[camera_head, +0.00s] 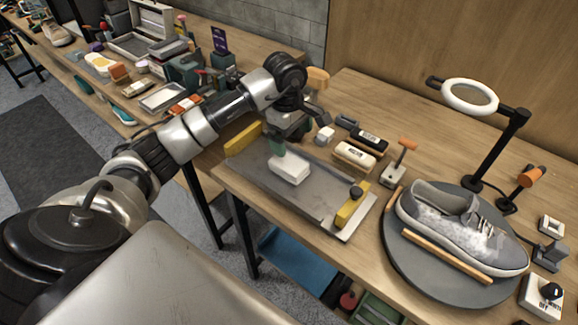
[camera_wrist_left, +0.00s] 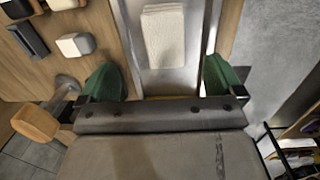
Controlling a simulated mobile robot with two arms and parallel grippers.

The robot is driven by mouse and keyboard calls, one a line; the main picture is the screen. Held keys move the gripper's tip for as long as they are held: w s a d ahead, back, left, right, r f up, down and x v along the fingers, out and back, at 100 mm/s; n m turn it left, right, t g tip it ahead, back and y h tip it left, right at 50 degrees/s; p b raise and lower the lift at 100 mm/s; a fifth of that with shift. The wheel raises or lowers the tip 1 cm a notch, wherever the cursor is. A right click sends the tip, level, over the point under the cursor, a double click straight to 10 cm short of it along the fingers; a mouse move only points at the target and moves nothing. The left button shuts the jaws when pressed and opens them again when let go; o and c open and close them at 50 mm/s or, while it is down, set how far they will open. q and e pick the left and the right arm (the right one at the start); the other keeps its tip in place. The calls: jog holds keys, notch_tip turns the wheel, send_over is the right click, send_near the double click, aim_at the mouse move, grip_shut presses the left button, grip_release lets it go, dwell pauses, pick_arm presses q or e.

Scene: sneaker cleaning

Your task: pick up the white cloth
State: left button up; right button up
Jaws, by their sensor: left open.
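The white cloth (camera_head: 289,168) is a folded block lying on the grey metal tray (camera_head: 318,204) on the bench. It also shows in the left wrist view (camera_wrist_left: 163,38), at the top centre, lying lengthwise on the tray. My left gripper (camera_head: 277,147) is above the tray at the cloth's far end. In the left wrist view its two green fingertips (camera_wrist_left: 160,80) are wide apart, with the cloth ahead between their lines and nothing held. Whether the fingers touch the tray cannot be told. My right gripper is not in view.
Yellow blocks stand at both tray ends, the right one (camera_head: 352,205) with a black knob. Brushes (camera_head: 355,154) lie behind the tray. A grey sneaker (camera_head: 462,226) sits on a round turntable (camera_head: 402,262) at right, below a ring lamp (camera_head: 470,96). A wooden-topped tool (camera_wrist_left: 36,122) stands near my gripper.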

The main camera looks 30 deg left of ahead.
pick_arm(q)
jog(key=shift+s+a+f+y, duration=0.1)
jog(key=shift+a+y, duration=0.4)
jog(key=shift+a, duration=0.55)
jog(key=p, duration=0.1)
send_over(287, 161)
jog(key=f, duration=0.4)
jog(key=shift+s+a+f, duration=0.2)
jog(key=shift+a+f, duration=0.05)
jog(key=f, duration=0.1)
jog(key=f+p, duration=0.1)
jog(key=f, duration=0.3)
jog(key=shift+w+d+p, duration=0.15)
jog(key=shift+d+p, duration=0.15)
jog(key=shift+p, duration=0.1)
jog(key=shift+f, duration=0.25)
jog(key=c, duration=1)
jog(key=shift+r, duration=0.1)
